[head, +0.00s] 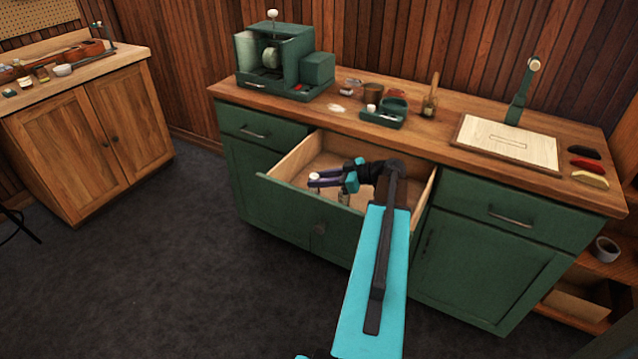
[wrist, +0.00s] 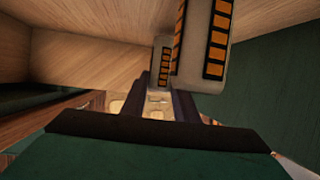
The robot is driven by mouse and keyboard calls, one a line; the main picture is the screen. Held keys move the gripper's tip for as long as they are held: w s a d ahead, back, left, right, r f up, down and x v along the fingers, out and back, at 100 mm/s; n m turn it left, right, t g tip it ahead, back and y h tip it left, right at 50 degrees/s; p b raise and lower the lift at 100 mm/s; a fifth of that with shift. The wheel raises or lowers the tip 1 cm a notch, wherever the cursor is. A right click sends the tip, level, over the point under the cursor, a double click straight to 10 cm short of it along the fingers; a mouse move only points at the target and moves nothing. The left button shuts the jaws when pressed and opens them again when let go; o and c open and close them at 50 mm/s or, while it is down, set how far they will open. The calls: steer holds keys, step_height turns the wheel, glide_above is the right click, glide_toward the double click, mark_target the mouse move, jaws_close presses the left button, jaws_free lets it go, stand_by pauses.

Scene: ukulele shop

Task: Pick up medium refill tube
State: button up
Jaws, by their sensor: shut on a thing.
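My gripper (head: 318,181) reaches into the open drawer from the right. Its dark fingers are shut on a pale refill tube (head: 313,177), whose whitish top shows at the fingertips. In the wrist view this tube (wrist: 161,58), with a black and orange strip, shows between the dark fingers (wrist: 160,100). A second, similar tube (wrist: 205,40) looms larger and closer to the camera, beside the right finger. In the head view, a pale tube (head: 344,198) shows below the gripper in the drawer. The fingers hide much of the held tube. I cannot tell whether it touches the drawer floor.
The open drawer (head: 290,163) has wooden sides close around my gripper. The green cabinet's top (head: 440,135) holds a green machine (head: 275,60), a small green tray (head: 382,118) and a pale board (head: 507,142). A wooden cabinet (head: 90,140) stands left; the dark floor between is clear.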

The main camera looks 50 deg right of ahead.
steer(key=shift+r+b, duration=0.5)
steer(key=shift+r, duration=3.85)
steer(key=shift+r, duration=0.1)
